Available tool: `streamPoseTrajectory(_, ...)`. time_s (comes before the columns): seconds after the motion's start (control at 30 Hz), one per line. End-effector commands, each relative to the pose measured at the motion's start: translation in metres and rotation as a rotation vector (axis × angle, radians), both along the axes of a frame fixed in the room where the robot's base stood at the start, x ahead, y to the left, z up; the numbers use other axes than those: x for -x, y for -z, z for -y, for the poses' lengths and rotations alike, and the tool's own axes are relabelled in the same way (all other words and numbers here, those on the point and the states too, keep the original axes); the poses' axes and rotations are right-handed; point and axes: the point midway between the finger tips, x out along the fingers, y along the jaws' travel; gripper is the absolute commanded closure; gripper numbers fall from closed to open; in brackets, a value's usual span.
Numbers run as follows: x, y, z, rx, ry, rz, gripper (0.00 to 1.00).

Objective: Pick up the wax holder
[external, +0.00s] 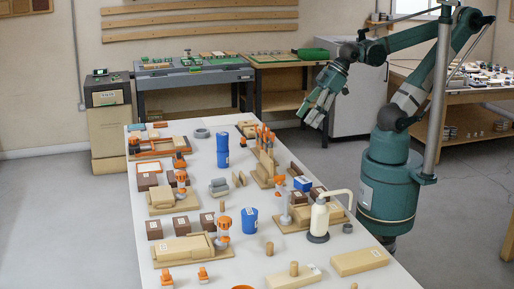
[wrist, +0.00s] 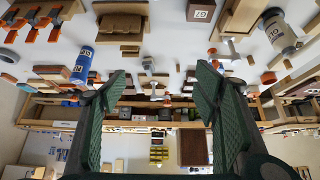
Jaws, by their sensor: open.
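My gripper (external: 320,106) is open and empty, high beside the right edge of the white table, with its fingers pointing down. In the wrist view my gripper (wrist: 163,84) shows two green padded fingers wide apart with nothing between them. No thing can be told for sure as the wax holder. Candidates on the table are a blue cylinder (external: 250,220) near the middle, a taller blue cylinder (external: 222,150) farther back and a cream bottle (external: 319,218) with a curved spout. A blue cylinder (wrist: 82,64) also shows in the wrist view.
The long white table (external: 135,256) is crowded with wooden blocks, dark brown boxes (external: 187,226), orange-and-grey tools (external: 223,230) and a wooden rack of orange-handled tools (external: 265,160). Narrow bare strips run between them. A grey cabinet (external: 358,95) stands behind my arm.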

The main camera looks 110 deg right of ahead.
Motion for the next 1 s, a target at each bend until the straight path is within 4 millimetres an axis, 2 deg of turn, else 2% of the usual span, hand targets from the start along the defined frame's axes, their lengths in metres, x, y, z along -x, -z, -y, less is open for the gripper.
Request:
streamPoseTrajectory(0.37, -0.020, -0.006, 0.002, -0.027, 0.065, -0.035, 0.39)
streamPoseTrajectory(1.0, -0.095, -0.007, 0.012, -0.101, 0.320, -0.140, 0.39)
